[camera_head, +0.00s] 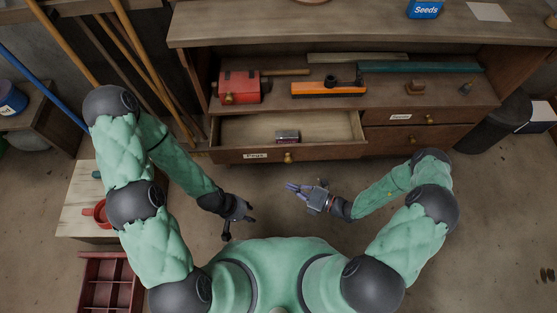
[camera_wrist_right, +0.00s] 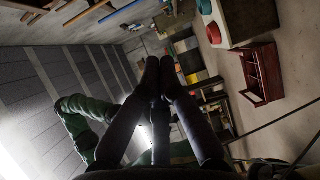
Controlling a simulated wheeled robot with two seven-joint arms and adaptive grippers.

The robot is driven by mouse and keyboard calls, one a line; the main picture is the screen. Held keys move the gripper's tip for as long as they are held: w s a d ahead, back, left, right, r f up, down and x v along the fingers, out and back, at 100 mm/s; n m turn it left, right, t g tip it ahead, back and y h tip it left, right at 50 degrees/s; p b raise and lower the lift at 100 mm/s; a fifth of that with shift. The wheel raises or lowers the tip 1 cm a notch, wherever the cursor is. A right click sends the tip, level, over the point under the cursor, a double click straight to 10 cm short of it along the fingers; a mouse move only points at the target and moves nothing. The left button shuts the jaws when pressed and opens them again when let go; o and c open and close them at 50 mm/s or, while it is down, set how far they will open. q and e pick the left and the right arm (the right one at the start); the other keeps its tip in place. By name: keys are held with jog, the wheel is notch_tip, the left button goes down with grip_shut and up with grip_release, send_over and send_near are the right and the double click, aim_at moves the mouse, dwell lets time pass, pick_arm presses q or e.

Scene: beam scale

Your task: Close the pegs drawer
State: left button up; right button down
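The pegs drawer (camera_head: 226,157) is pulled out of the wooden bench in the head view. Its front carries a "Pegs" label (camera_head: 255,156) and a round brass knob (camera_head: 288,158). A small dark and pinkish item (camera_head: 288,136) lies inside it. My right gripper (camera_head: 289,187) is in front of the drawer, below the knob in the picture and apart from it. Its fingers lie close together with nothing visible between them; in the right wrist view the fingertips (camera_wrist_right: 159,62) meet. My left gripper (camera_head: 239,227) is further left, empty, fingers spread, away from the drawer.
The drawer to the right (camera_head: 415,117) and the one below it are shut. A red box (camera_head: 239,87) and an orange tool (camera_head: 328,89) stand on the shelf above. A red tray (camera_head: 108,280) is at lower left. The floor before the drawer is clear.

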jog(key=w+d+m+t+h, duration=0.2)
jog(key=w+d+m+t, duration=0.1)
jog(key=d+m+t, duration=0.15)
jog(key=b, duration=0.5)
send_near(273, 148)
jog(key=shift+m, duration=0.25)
jog(key=x, duration=0.4)
jog(key=shift+a+f, duration=0.15)
jog(key=shift+a, duration=0.2)
jog(key=shift+w, duration=0.45)
